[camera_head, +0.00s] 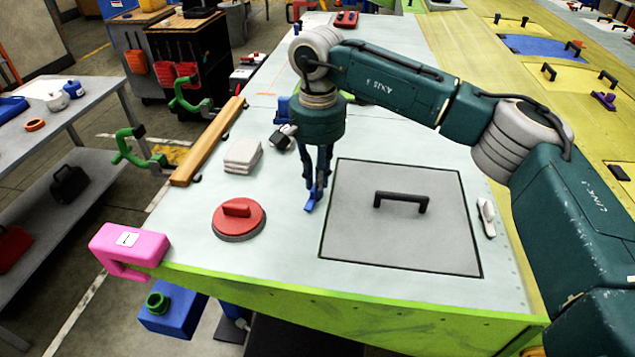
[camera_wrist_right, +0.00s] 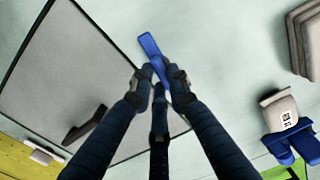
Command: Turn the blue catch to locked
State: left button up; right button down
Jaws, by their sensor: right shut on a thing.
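The blue catch (camera_head: 311,203) is a small bar on the pale table top, just left of the grey square panel (camera_head: 400,240). In the right wrist view the blue catch (camera_wrist_right: 150,45) sticks out beyond the fingertips, beside the panel's dark edge. My right gripper (camera_head: 316,188) reaches down from above and is shut on the catch. In the right wrist view the right gripper's fingertips (camera_wrist_right: 160,80) meet around it, hiding part of it. My left gripper is not in view.
A red-handled disc (camera_head: 238,218) and grey blocks (camera_head: 242,156) stand left of the catch. The panel carries a black handle (camera_head: 401,199). A pink clamp (camera_head: 128,245) sits at the table's front left corner. A wooden bar (camera_head: 209,142) lies along the left edge.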

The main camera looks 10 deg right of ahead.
jog(key=m+b, duration=0.2)
jog(key=m, duration=0.1)
jog(key=shift+m, duration=0.3)
jog(key=m+b, duration=0.2)
jog(key=m, duration=0.2)
jog(key=shift+s+m, duration=0.15)
jog(key=shift+m, duration=0.15)
jog(key=m+b, duration=0.1)
jog(key=m, duration=0.3)
jog(key=shift+s+a, duration=0.1)
jog(key=shift+r+m+b, duration=0.1)
jog(key=shift+m+b, duration=0.4)
jog(key=shift+m, duration=1.3)
jog(key=shift+a+m, duration=0.1)
jog(key=shift+m, duration=0.2)
jog(key=c, duration=1.7)
grip_release()
jog(key=shift+s, duration=0.1)
jog(key=shift+o, duration=0.2)
notch_tip(320, 180, up, 12)
